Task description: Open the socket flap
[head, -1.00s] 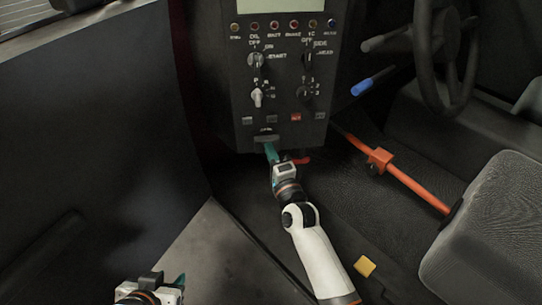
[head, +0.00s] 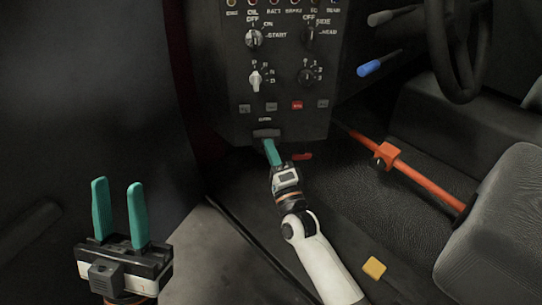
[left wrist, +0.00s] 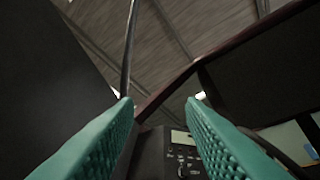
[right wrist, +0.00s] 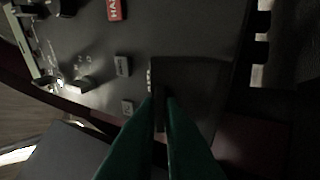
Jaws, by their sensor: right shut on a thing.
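The socket flap (head: 266,133) is a small dark grey piece under a label at the bottom of the control panel (head: 243,122). My right gripper (head: 268,143) reaches up to it from below. Its teal fingers are nearly together, with their tips at the flap. In the right wrist view the fingertips (right wrist: 161,97) close on a thin dark edge; how far the flap stands open cannot be told. My left gripper (head: 118,184) is open and empty, pointing up at the lower left, well apart from the panel. Its spread fingers (left wrist: 160,101) show in the left wrist view.
Knobs and small buttons sit on the panel above the flap. A red piece (head: 302,156) lies just right of my right gripper. An orange lever (head: 410,175), a steering wheel (head: 460,50) and a seat (head: 495,220) are to the right. A dark wall (head: 90,100) is at left.

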